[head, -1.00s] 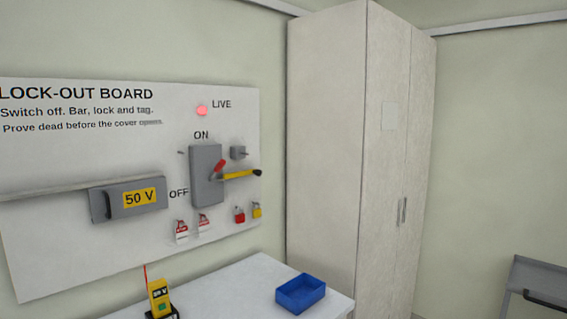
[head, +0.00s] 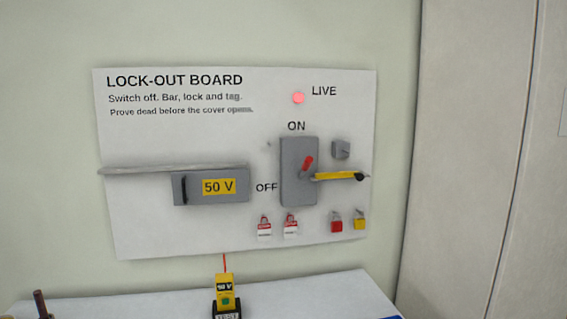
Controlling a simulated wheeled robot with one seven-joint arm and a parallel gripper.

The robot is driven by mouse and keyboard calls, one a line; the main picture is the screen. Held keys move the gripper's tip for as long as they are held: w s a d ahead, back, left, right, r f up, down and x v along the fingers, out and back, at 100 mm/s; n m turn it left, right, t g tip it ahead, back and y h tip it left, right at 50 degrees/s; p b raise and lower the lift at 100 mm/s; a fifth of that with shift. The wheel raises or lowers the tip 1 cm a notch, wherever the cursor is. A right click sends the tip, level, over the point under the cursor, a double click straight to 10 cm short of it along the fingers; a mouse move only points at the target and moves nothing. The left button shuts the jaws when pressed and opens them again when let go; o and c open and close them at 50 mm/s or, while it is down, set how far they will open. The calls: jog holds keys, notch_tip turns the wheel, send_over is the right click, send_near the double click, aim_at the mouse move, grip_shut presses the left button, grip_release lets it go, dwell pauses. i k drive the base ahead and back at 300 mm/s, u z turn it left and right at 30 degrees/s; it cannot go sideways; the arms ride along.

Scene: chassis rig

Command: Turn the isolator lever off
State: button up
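The isolator is a grey box (head: 292,188) on the right part of the white lock-out board (head: 150,225) in the head view. Its red lever (head: 307,163) tilts up and to the right, nearer the ON label (head: 296,126) above than the OFF label (head: 266,188) at the left. The red LIVE lamp (head: 298,98) is lit. A yellow bar (head: 335,177) with a black end sticks out to the right, beside the isolator box. My gripper is not in view.
A grey 50 V cover box (head: 211,187) is left of the isolator. Red-and-white tags (head: 264,228) and red (head: 336,224) and yellow (head: 359,222) padlocks hang below. A yellow tester (head: 226,290) stands on the white bench (head: 300,295). A tall cabinet (head: 470,150) stands at right.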

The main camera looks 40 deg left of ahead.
aim_at(306, 165)
jog(key=u, duration=0.85)
jog(key=i, duration=0.9)
jog(key=u, duration=0.7)
